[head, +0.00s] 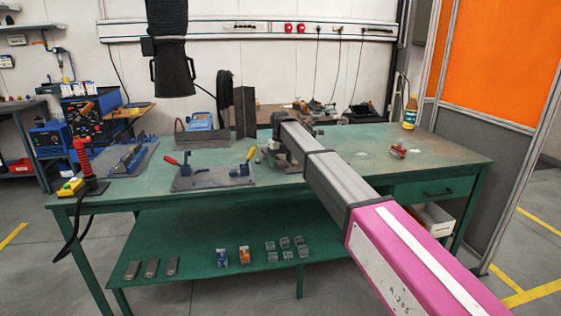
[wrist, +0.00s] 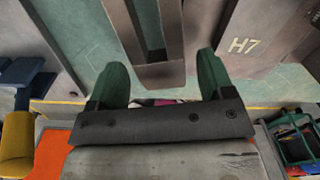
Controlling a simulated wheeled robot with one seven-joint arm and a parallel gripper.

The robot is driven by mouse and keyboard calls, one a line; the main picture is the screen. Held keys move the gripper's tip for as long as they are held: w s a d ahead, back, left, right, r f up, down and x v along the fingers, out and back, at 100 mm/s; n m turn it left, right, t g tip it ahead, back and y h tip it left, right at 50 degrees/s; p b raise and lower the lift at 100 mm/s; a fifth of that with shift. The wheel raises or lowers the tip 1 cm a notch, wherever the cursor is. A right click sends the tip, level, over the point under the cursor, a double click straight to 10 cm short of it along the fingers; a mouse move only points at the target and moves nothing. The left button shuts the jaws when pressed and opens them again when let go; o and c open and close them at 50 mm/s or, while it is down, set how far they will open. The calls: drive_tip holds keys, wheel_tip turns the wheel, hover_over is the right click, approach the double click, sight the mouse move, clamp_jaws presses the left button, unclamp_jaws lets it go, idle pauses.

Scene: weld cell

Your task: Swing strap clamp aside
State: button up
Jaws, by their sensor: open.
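The strap clamp (wrist: 176,72) is a dark grey slotted bar in the wrist view, running down from the top edge to between my fingers. My gripper (wrist: 163,68) is open, with one green finger on each side of the bar's near end. A gap shows on both sides, so the fingers look apart from it. In the head view my gripper (head: 279,157) is over the middle of the green table, partly hidden by my own arm. The strap clamp cannot be made out clearly there.
A grey plate marked H7 (wrist: 265,40) lies right of the bar. A yellow-ended blue part (wrist: 17,145) is at the left. In the head view, a fixture plate (head: 205,181) with red and yellow handled clamps stands left of my gripper. The table (head: 450,165) is mostly clear at right.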

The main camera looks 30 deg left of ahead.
wheel_tip(320, 180, up, 11)
idle(0.5)
drive_tip(key=shift+f, duration=0.15)
